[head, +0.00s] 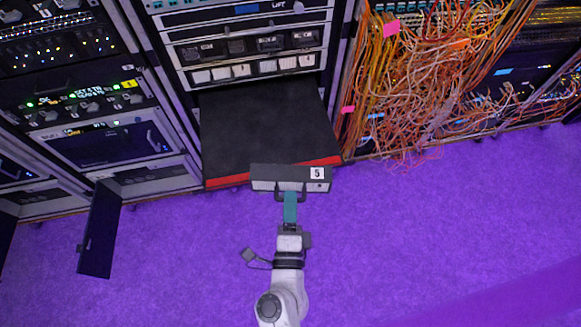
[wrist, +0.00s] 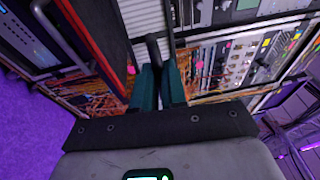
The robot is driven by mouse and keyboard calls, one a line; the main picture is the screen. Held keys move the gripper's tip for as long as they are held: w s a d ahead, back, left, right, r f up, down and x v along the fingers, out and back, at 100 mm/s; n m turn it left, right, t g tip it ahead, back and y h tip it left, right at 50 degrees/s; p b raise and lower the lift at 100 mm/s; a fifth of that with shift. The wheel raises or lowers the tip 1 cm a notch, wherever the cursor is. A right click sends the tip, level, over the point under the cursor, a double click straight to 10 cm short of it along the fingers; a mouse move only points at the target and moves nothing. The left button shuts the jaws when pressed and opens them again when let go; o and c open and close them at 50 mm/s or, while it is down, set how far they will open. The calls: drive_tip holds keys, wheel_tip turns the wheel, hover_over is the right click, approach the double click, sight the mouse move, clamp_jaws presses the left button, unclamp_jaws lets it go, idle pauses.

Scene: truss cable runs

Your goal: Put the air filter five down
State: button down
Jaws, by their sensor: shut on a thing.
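Air filter five (head: 262,180) is a wide, flat dark-grey unit with pale strips and a white "5" label at its right end. In the head view it overlaps the red front edge of a black tray (head: 265,125); I cannot tell whether it touches it. My gripper (head: 290,197), with teal fingers, is shut on the dark handle at the filter's near side. In the wrist view the fingers of my gripper (wrist: 159,82) close around a dark handle (wrist: 153,48). The filter's underside is hidden.
Server racks (head: 100,100) stand left of the tray. Tangled orange cables (head: 400,85) hang from the rack on the right. An open dark door panel (head: 99,230) sticks out at the lower left. The purple floor (head: 430,230) is clear at the lower right.

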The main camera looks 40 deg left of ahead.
sight(263, 187)
drive_tip(key=s+a+r+n+g+y+p, duration=0.1)
drive_tip(key=s+a+r+n+g+y, duration=0.3)
drive_tip(key=s+a, duration=0.55)
drive_tip(key=shift+m+t, duration=0.5)
drive_tip(key=w+f+b, duration=0.1)
drive_tip(key=w, duration=0.2)
drive_tip(key=w+d+f+b, duration=0.1)
drive_tip(key=w+f+b, duration=0.1)
drive_tip(key=w, duration=0.1)
drive_tip(key=w+f+b, duration=0.1)
drive_tip(key=w+b, duration=0.1)
drive_tip(key=w, duration=0.1)
drive_tip(key=shift+w+d+f, duration=0.2)
drive_tip(key=shift+h, duration=0.3)
drive_tip(key=w+f+b, duration=0.1)
drive_tip(key=b, duration=0.1)
drive_tip(key=w+f+b, duration=0.2)
drive_tip(key=shift+d+f+b, duration=0.3)
drive_tip(key=shift+d, duration=0.05)
drive_tip(key=shift+w+d+f+b, duration=0.1)
drive_tip(key=shift+w+f+b, duration=0.1)
drive_tip(key=shift+w+b, duration=0.15)
drive_tip(key=f+b, duration=0.3)
drive_tip(key=b, duration=0.1)
drive_tip(key=shift+w+d+f, duration=0.1)
drive_tip(key=shift+w+f, duration=0.25)
drive_tip(key=shift+f, duration=0.05)
